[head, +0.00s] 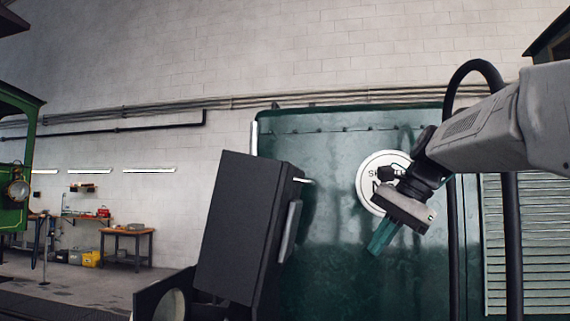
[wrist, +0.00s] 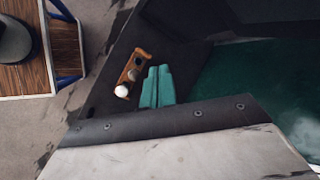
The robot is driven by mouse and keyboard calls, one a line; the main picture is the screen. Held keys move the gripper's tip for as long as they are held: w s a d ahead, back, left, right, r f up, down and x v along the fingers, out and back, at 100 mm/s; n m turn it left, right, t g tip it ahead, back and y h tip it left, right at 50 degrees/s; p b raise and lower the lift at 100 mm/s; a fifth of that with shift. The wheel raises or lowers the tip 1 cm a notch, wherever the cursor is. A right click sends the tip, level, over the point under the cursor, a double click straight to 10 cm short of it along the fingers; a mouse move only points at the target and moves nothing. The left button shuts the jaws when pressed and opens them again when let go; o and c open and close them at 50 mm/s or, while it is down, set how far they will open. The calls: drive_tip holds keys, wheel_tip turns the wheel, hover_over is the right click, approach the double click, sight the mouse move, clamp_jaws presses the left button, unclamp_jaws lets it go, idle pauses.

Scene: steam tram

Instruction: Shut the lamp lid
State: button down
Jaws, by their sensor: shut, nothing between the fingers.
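A large dark grey box-like panel, apparently the lamp lid (head: 240,228), stands raised and slightly tilted in front of the green tram wall. A pale grey bar shows on its right edge. Below it at the lower left is a dark lamp housing (head: 148,302) with a round lens, cut off by the frame. My gripper (head: 380,238) is shut and empty, right of the panel and apart from it, its green fingers pointing down-left. In the wrist view, the shut fingers (wrist: 157,86) show over a dark surface, beside an orange-brown piece with a white ball (wrist: 128,76); contact cannot be told.
The green tram wall (head: 335,275) with a round white sign (head: 375,178) stands behind my gripper. Dark vertical pipes and a louvred panel (head: 525,245) are at the right. A workbench (head: 127,232) stands far left. A wooden table (wrist: 25,78) shows at the wrist view's left.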

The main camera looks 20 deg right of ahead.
drive_tip(key=w+d+r+m+t+y, duration=0.1)
drive_tip(key=w+d+r+m, duration=0.15)
drive_tip(key=r, duration=0.35)
drive_tip(key=w+d+r+m+t+y, duration=0.1)
drive_tip(key=r+m, duration=0.2)
drive_tip(key=r, duration=0.3)
drive_tip(key=s+a+r+m+y, duration=0.2)
drive_tip(key=a+r+m+y, duration=0.15)
drive_tip(key=r, duration=0.55)
approach(294, 172)
drive_tip(key=shift+m+h, duration=0.4)
drive_tip(key=shift+h, duration=0.05)
drive_tip(key=x, duration=0.5)
drive_tip(key=shift+f, duration=0.1)
drive_tip(key=shift+w+a, duration=0.2)
drive_tip(key=shift+a, duration=0.25)
